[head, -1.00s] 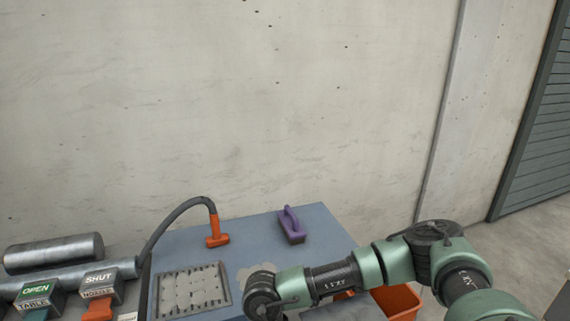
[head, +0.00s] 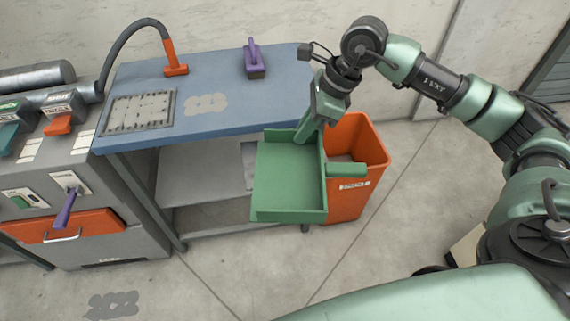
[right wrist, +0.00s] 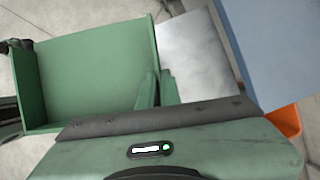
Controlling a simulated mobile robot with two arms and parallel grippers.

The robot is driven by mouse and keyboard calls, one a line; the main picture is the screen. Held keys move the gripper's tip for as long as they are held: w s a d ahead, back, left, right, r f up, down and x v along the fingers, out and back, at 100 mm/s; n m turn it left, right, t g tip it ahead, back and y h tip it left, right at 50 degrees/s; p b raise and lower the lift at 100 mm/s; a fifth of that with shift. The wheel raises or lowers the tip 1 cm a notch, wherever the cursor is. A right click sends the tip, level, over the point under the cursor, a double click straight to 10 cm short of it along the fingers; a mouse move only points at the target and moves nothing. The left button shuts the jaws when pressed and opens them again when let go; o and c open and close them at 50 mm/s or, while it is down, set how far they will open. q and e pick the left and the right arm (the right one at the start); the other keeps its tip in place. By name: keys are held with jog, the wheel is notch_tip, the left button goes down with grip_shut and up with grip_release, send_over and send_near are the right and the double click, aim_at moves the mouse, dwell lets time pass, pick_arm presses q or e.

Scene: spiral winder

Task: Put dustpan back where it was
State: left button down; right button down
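The green dustpan (head: 285,185) hangs in the air in front of the blue table's right end, its tray facing up and a stub handle out to the right. It overlaps the orange bin in the head view. My right gripper (head: 307,126) holds it by its far wall. In the right wrist view, the gripper's fingers (right wrist: 157,90) lie close on either side of the wall of the dustpan (right wrist: 95,75). My left gripper is not in view.
The blue tabletop (head: 225,108) carries a purple-handled brush (head: 254,60), a perforated plate (head: 138,112) and an orange hose nozzle (head: 176,65). A grey shelf (head: 200,182) lies below. An orange bin (head: 360,140) stands at the right. A machine (head: 95,215) stands left. Front floor is clear.

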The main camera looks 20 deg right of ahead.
jog(key=w+d+r+m+t+h+b, duration=0.25)
jog(key=d+r+m+h+b, duration=0.4)
jog(key=m, duration=0.85)
jog(key=shift+m+y, duration=0.3)
jog(key=shift+y, duration=0.35)
jog(key=f, duration=0.7)
jog(key=d+f+p, duration=0.1)
jog(key=f, duration=0.5)
jog(key=f+p, duration=0.1)
jog(key=f, duration=0.6)
jog(key=shift+w+d+f, duration=0.35)
jog(key=shift+w+d, duration=0.05)
jog(key=shift+f, duration=0.1)
jog(key=shift+f, duration=0.1)
jog(key=c, duration=1.6)
grip_release()
